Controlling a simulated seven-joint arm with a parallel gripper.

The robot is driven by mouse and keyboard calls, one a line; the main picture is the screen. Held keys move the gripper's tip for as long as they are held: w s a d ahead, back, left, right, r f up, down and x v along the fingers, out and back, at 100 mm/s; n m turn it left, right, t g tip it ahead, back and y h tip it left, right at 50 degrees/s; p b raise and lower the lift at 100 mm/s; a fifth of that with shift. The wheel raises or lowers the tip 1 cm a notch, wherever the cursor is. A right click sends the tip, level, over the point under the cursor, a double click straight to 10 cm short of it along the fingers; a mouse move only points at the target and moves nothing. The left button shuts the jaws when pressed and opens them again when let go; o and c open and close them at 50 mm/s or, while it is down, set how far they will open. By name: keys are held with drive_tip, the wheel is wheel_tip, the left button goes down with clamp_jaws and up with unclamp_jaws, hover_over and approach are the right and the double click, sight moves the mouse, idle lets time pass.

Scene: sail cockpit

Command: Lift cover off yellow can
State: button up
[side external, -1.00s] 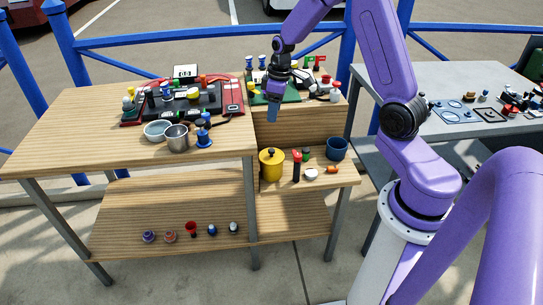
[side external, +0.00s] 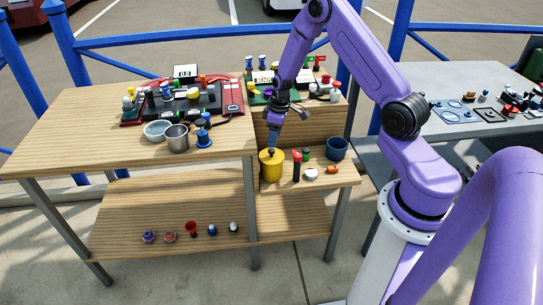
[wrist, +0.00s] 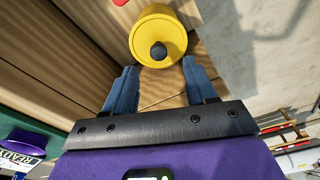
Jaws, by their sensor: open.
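The yellow can (side external: 271,168) stands upright on the wooden middle shelf, with its yellow cover (wrist: 157,35) on top. The cover has a dark round knob (wrist: 158,51) at its centre. My gripper (side external: 273,146) is above the can in the side view, pointing down. In the wrist view my gripper (wrist: 160,80) is open, with blue fingers apart. The knob lies just beyond the fingertips, roughly midway between them, and nothing is held.
A red-topped dark bottle (side external: 296,166), a white round item (side external: 311,174) and a blue cup (side external: 337,149) stand right of the can. The upper shelf with a green board (side external: 290,96) rises behind. Several small items lie on the lower shelf (side external: 180,205).

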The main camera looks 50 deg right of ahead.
sight(272, 150)
drive_tip(key=shift+w+f, duration=0.15)
drive_tip(key=shift+f, duration=0.85)
drive_tip(key=shift+w+f, duration=0.2)
drive_tip(key=shift+f, duration=0.85)
drive_tip(key=shift+w+f, duration=0.15)
drive_tip(key=shift+f, duration=0.85)
clamp_jaws()
